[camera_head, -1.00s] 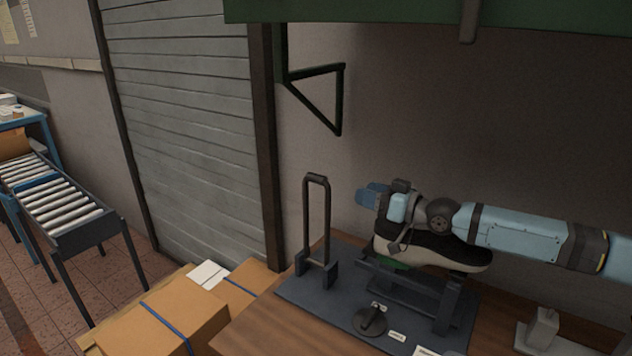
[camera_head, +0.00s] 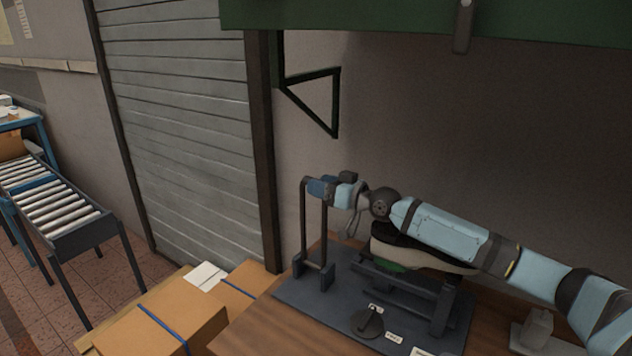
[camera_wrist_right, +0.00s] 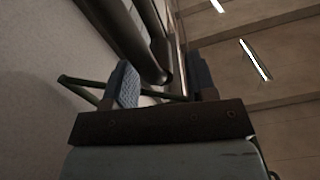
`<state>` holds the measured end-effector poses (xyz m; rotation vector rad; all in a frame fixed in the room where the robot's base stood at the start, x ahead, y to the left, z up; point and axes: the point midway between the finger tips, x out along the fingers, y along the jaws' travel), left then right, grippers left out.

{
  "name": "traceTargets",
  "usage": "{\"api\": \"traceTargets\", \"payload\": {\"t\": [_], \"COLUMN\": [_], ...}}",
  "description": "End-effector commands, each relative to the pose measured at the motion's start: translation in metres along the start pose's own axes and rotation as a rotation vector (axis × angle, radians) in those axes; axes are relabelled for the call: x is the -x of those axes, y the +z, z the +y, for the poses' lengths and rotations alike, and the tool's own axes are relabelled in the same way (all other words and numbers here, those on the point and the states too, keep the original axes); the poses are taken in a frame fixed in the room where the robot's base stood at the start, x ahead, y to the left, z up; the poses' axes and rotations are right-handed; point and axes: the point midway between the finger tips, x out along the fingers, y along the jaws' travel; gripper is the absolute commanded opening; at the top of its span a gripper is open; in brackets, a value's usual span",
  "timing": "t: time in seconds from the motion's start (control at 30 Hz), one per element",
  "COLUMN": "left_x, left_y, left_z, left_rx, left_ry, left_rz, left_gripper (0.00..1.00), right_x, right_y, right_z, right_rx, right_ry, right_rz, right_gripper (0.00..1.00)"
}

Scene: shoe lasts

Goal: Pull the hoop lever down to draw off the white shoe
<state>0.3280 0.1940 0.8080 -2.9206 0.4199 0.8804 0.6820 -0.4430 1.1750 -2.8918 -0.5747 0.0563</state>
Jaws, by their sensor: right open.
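The hoop lever (camera_head: 303,235) is a dark upright hoop at the left end of the grey base plate (camera_head: 300,293). The white shoe (camera_head: 428,260), with a dark upper and a pale sole, sits sole-up or tilted on the stand, partly hidden behind my right arm; its exact pose is hard to tell. My right gripper (camera_head: 317,187) is open at the top of the hoop, overlapping its crossbar in the head view; contact cannot be told. The right wrist view shows its blue-padded fingers (camera_wrist_right: 165,82) spread apart. My left gripper is out of view.
A round dark knob (camera_head: 367,321) and small labels are on the plate's front. Cardboard boxes (camera_head: 180,315) stand left of the wooden bench (camera_head: 255,332). A wall bracket (camera_head: 325,95) hangs above the hoop; a green shelf edge (camera_head: 400,20) is overhead.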

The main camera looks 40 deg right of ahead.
Motion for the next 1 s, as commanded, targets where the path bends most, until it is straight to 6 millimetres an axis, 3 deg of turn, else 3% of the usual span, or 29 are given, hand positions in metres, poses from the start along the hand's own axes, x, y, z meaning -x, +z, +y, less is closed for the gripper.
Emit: {"api": "traceTargets", "payload": {"t": [0.2,0.5,0.73,1.0], "left_x": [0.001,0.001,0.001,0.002], "left_y": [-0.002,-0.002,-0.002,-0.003], "left_z": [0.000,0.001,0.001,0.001], "left_rx": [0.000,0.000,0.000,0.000], "left_ry": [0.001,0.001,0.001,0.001], "left_rz": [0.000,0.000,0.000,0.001], "left_gripper": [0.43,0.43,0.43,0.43], "right_x": [-0.017,-0.019,-0.019,-0.020], "right_y": [-0.001,0.000,0.000,0.000], "right_z": [0.000,0.000,0.000,-0.001], "right_rx": [0.000,0.000,0.000,0.003], "right_ry": [0.000,0.000,0.000,0.000], "right_rz": [0.000,-0.001,-0.001,0.000], "right_gripper": [0.52,0.52,0.01,0.00]}}
